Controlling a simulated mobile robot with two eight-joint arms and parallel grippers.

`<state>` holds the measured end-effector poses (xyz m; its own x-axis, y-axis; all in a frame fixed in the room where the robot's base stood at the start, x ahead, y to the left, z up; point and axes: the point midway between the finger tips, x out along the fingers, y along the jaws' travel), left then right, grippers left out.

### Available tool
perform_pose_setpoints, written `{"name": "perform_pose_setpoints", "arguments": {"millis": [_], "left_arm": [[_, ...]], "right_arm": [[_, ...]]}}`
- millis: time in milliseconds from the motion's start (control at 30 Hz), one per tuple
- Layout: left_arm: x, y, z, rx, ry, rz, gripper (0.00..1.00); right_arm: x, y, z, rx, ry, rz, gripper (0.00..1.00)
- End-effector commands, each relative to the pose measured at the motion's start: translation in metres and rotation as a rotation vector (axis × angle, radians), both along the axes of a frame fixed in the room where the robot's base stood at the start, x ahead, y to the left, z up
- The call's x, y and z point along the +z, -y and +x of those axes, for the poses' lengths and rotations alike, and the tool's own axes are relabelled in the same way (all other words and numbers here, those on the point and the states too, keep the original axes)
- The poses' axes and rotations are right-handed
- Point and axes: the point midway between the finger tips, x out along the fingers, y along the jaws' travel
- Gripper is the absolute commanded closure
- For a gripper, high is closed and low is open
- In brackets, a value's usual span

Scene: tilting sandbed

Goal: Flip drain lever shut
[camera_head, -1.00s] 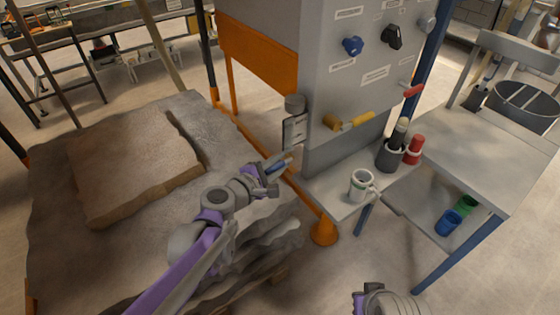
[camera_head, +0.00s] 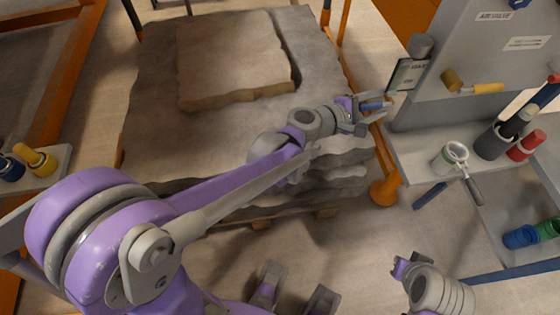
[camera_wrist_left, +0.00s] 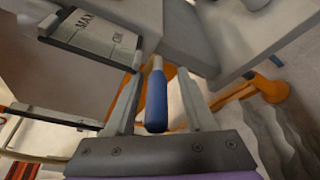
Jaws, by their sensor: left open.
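The fingers' far ends and the lever's pivot are partly hidden.
The sandbed (camera_head: 200,130) with its raised slab lies under my left arm. To the right are a shelf (camera_head: 415,140) with a white mug (camera_head: 450,157), dark and red holders, and a panel with a yellow-handled lever (camera_head: 487,88). An orange post foot (camera_head: 385,192) stands below the shelf.

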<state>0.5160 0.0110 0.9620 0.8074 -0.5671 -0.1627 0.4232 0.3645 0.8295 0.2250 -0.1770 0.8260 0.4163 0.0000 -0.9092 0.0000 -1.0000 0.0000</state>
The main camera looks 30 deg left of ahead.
Motion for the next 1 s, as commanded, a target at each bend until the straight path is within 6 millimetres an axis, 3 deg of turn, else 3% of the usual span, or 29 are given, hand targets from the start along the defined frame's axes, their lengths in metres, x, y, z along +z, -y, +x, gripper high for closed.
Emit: {"name": "perform_pose_setpoints", "arguments": {"millis": [267, 800, 1000], "left_arm": [[-0.010, 0.000, 0.001, 0.003, 0.100, -0.139, 0.45], [-0.004, -0.064, -0.089, 0.007, 0.104, -0.137, 0.45], [-0.003, -0.046, -0.114, -0.102, 0.115, 0.120, 0.45]], "right_arm": [[-0.027, 0.000, -0.001, 0.000, -0.009, 0.000, 1.00], [-0.015, 0.000, -0.001, 0.000, -0.005, 0.000, 1.00], [0.005, 0.000, 0.000, 0.000, 0.002, 0.000, 1.00]]}}
